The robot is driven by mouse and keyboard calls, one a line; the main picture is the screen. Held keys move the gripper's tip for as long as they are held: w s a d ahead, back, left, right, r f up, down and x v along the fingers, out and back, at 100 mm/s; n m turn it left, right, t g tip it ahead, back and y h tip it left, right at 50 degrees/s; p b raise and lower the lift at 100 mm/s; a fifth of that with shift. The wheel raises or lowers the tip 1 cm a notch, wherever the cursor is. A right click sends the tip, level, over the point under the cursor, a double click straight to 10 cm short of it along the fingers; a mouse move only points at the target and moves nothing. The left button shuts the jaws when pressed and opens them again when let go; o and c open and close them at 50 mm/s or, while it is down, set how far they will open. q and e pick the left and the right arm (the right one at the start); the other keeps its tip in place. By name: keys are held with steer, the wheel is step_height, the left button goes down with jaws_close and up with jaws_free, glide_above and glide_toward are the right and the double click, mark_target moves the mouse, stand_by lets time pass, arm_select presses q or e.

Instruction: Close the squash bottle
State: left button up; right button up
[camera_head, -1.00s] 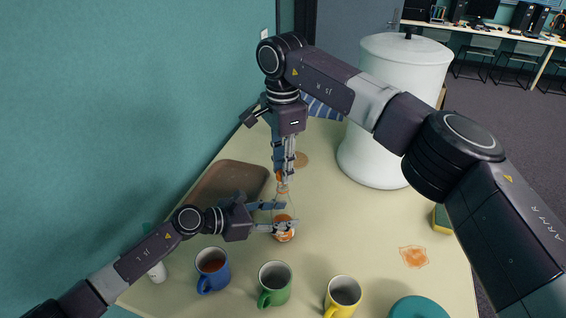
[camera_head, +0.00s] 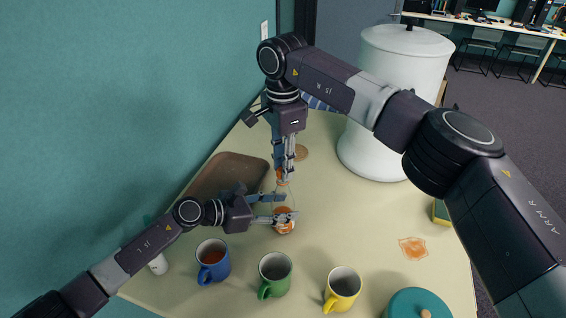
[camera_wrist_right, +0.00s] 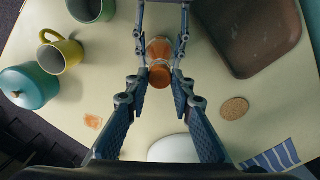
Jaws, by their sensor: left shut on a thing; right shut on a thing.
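The squash bottle (camera_head: 285,226) is clear with orange squash inside and stands on the table, partly hidden by my fingers. My left gripper (camera_head: 286,208) comes in from the left and is shut around its body. My right gripper (camera_head: 283,178) points down from above and is shut on the orange cap (camera_head: 282,183) at the bottle's top. In the right wrist view, the cap (camera_wrist_right: 159,75) sits between the fingertips, in line with the bottle (camera_wrist_right: 159,49). Whether the cap is seated on the neck is too small to tell.
A blue mug (camera_head: 204,273), a green mug (camera_head: 276,284) and a yellow mug (camera_head: 343,293) stand along the front, beside a teal lidded pot (camera_head: 403,302). A brown tray (camera_head: 215,177) lies at left, a large white container (camera_head: 385,120) behind. An orange spill (camera_head: 413,248) marks the right.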

steer(key=shift+f, duration=0.55)
stand_by(0.4)
